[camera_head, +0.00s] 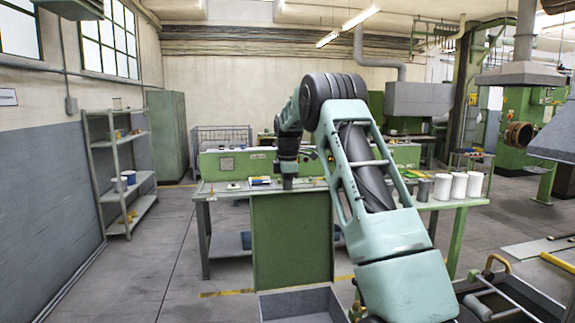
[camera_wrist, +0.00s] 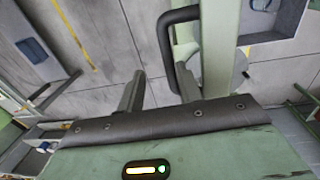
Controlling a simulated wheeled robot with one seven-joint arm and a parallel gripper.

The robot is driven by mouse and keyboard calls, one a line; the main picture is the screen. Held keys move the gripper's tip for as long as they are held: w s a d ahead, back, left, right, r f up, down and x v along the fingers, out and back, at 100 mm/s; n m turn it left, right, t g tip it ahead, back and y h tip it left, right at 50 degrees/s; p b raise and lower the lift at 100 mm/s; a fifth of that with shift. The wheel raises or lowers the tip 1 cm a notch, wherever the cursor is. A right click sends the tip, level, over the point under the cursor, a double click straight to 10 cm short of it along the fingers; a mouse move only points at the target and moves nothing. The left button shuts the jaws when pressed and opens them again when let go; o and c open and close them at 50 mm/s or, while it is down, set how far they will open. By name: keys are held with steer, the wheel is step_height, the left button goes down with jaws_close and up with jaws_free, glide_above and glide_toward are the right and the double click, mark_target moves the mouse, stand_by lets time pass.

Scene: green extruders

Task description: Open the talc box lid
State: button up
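My gripper (camera_wrist: 160,72) shows in the wrist view with its two dark fingers apart and nothing visible between them. A black curved handle (camera_wrist: 168,35) stands just beyond the right fingertip, beside a pale green strip (camera_wrist: 215,60). I cannot tell whether the finger touches the handle. In the head view, my gripper (camera_head: 288,182) points down at the workbench, by the top of a green cabinet (camera_head: 291,245). No part is clearly identifiable as the talc box or its lid, and the handle is not discernible in the head view.
White containers (camera_head: 459,185) and a dark grey one (camera_head: 424,189) stand on the bench's right side. A shelf (camera_head: 122,165) stands at left. The floor (camera_head: 165,250) left of the bench is clear.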

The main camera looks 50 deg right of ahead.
step_height(320, 180, up, 14)
steer(key=b, duration=0.2)
steer(key=shift+s+a, duration=0.3)
steer(key=shift+s, duration=0.1)
steer(key=shift+r, duration=0.1)
